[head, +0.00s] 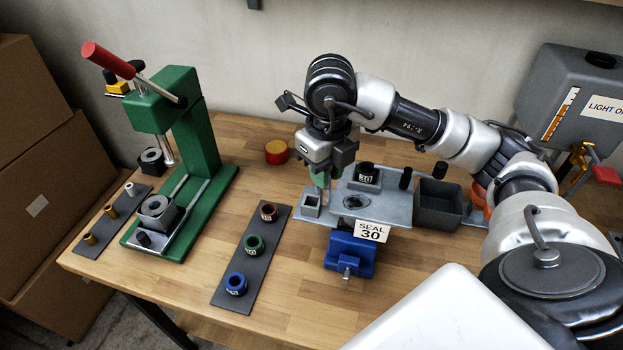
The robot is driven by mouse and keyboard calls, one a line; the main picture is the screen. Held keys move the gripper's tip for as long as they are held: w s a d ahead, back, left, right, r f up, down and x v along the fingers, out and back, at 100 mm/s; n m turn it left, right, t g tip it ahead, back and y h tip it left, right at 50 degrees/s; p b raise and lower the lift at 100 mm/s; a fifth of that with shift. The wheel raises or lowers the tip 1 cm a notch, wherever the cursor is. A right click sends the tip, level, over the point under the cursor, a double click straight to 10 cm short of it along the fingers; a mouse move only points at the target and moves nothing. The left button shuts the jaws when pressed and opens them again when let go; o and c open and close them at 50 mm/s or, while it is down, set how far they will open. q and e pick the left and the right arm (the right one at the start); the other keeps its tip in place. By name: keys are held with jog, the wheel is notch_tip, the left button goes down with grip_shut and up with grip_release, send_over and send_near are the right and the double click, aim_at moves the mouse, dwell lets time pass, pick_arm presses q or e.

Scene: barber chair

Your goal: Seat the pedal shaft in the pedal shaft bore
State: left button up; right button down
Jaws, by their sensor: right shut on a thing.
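My right gripper (322,178) points straight down over the left end of a grey metal fixture plate (394,207). It is shut on a slim pale metal piece (326,196), which seems to be the pedal shaft; the fingers and wrist hide most of it. Its lower end is close to the plate, beside a small square socket block (311,203). I cannot tell whether it touches or enters anything. The plate has a dark round opening (355,202) near its middle. I cannot make out which opening is the pedal shaft bore. My left gripper is not in view.
A blue vise (349,252) sits under the plate, by a "SEAL 30" sign (371,232). A black ring marked 30 (366,172) and a dark bin (438,203) are near. A ring strip (248,262) and green press (190,130) stand left.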

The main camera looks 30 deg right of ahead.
jog(key=w+f+p, duration=0.1)
jog(key=f, duration=0.1)
jog(key=w+f, duration=0.1)
jog(key=f, duration=0.1)
jog(key=w+f+p, duration=0.1)
jog(key=w, duration=0.1)
jog(key=shift+w+f+p, duration=0.1)
jog(key=shift+f+p, duration=0.2)
jog(key=shift+f, duration=0.4)
jog(key=shift+a+f+b, duration=0.1)
jog(key=shift+f+b, duration=0.15)
jog(key=shift+b, duration=0.05)
jog(key=c, duration=1)
grip_release()
